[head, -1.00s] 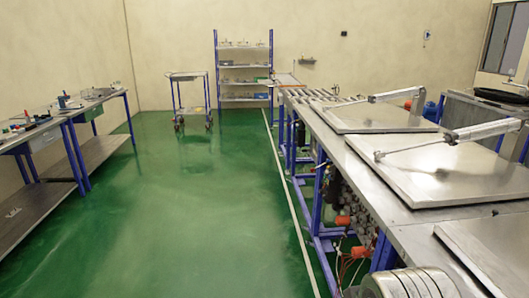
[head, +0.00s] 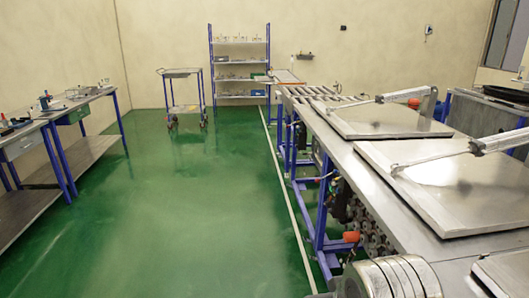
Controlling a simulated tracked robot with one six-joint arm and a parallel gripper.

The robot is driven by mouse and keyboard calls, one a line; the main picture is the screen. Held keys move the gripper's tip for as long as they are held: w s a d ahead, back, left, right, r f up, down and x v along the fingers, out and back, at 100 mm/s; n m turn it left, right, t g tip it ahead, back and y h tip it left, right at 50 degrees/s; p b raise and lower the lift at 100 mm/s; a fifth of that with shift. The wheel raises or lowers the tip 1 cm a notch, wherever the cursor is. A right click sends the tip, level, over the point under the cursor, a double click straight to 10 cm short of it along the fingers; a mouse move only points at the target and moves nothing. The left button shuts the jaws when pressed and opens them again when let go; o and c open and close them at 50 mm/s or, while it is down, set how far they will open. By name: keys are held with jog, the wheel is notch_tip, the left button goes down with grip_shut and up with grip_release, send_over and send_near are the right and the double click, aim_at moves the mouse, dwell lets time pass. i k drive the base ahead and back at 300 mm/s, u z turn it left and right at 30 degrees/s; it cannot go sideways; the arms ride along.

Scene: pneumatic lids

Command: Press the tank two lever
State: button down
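A long metal bench on a blue frame runs along the right side in the head view. A far flat metal lid (head: 378,122) and a middle lid (head: 445,185) lie on it, each with a pneumatic cylinder arm above. A corner of a nearer lid (head: 503,272) shows at the bottom right. Orange-red parts (head: 351,237) and dark valve-like fittings (head: 368,228) sit under the bench's front edge. I cannot tell which of these is the tank two lever. My gripper is not in view; a ribbed silver piece at the bottom, probably my arm, hides part of the fittings.
The green floor (head: 200,220) is open between the right bench and a left workbench (head: 70,108) with tools. A white line (head: 290,205) runs along the bench's foot. A trolley (head: 184,100) and shelf rack (head: 239,65) stand at the back.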

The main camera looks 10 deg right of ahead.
aim_at(316, 180)
jog(key=u, duration=0.1)
jog(key=i, duration=2.5)
jog(key=u, duration=0.05)
